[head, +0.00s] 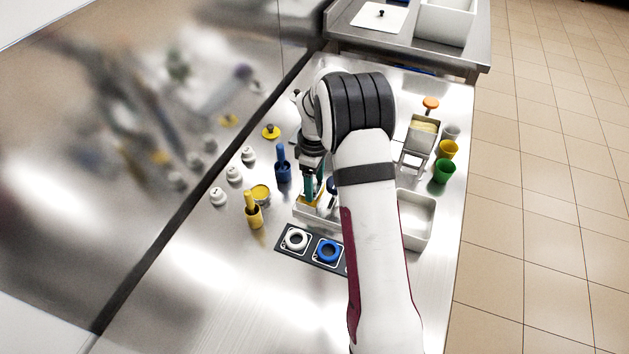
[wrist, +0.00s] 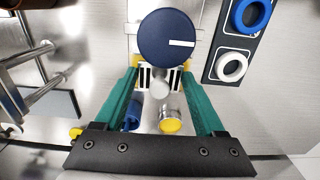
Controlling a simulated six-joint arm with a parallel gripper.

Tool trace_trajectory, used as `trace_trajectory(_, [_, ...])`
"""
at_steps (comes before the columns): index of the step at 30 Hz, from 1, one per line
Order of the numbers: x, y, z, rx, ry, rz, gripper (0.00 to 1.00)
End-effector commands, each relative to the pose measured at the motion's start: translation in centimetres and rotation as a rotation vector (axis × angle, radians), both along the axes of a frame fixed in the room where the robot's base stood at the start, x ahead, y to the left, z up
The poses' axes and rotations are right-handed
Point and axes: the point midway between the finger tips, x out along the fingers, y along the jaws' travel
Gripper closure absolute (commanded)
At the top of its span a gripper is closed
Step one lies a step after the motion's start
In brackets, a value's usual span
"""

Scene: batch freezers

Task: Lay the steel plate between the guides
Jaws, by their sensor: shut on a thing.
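My gripper (wrist: 160,80) has teal fingers and is shut on a small pale grey knobbed piece (wrist: 160,88). I cannot tell whether this is the steel plate; its lower part is hidden. In the head view my gripper (head: 311,193) is low over a pale long tray (head: 318,217) with a yellow part in it. In the wrist view small yellow parts show beside both fingertips; whether these are the guides is unclear. A dark blue disc (wrist: 170,32) with a white bar stands just beyond the fingertips and covers part of the tray. My arm hides the tray's right side.
A black mat holds a white ring (head: 295,240) and a blue ring (head: 328,251). Blue (head: 283,168) and yellow (head: 253,212) handled tools stand left, near white knobs. A white bin (head: 418,220), steel stand (head: 417,145) and cups are right. The front left table is clear.

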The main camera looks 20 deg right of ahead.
Motion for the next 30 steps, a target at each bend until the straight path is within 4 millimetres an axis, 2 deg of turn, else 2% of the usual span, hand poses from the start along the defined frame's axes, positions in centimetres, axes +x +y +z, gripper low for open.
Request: trace_trajectory(30, [0.00,0.00,-0.87,0.000,0.000,0.000,0.89])
